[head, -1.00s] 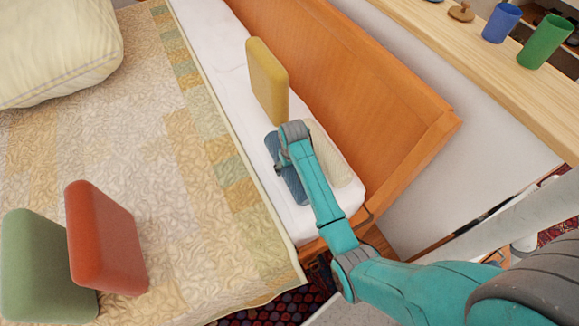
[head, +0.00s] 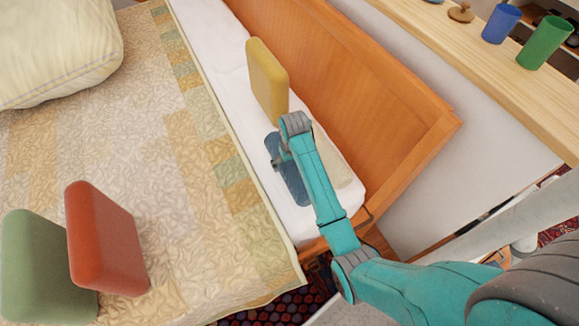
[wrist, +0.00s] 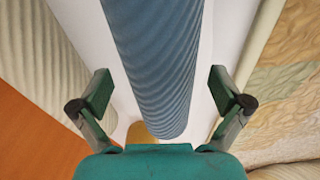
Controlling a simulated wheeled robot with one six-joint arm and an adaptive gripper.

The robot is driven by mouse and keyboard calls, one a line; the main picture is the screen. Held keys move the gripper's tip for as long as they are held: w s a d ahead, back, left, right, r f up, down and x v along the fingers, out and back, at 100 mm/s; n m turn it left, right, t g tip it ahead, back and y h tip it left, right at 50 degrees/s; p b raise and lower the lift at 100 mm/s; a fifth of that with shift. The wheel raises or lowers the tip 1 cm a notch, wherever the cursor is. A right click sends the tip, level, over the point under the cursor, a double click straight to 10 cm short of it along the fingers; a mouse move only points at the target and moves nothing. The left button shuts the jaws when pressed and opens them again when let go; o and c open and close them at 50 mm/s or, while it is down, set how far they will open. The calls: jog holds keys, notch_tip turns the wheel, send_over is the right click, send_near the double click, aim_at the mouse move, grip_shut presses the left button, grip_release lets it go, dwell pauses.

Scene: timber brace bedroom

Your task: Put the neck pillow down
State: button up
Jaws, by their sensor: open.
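A blue ribbed roll, which I take to be the neck pillow (head: 292,184), lies on the white strip of bed beside the wooden board. It also shows in the wrist view (wrist: 158,60), running between and beyond my fingers. My gripper (wrist: 158,92) is open, with one finger on each side of the roll and visible gaps to both. In the head view, my wrist and arm hide part of the roll.
A cream ribbed roll (head: 333,165) lies just right of the blue one. A yellow cushion (head: 268,82) stands behind. The orange wooden board (head: 375,115) rises on the right. Red (head: 108,240) and green (head: 40,265) cushions stand on the quilt (head: 140,150).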

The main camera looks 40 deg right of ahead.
jog(key=r, duration=0.5)
jog(key=s+r, duration=0.1)
jog(key=r, duration=0.1)
jog(key=shift+a+r, duration=0.15)
jog(key=shift+r, duration=0.25)
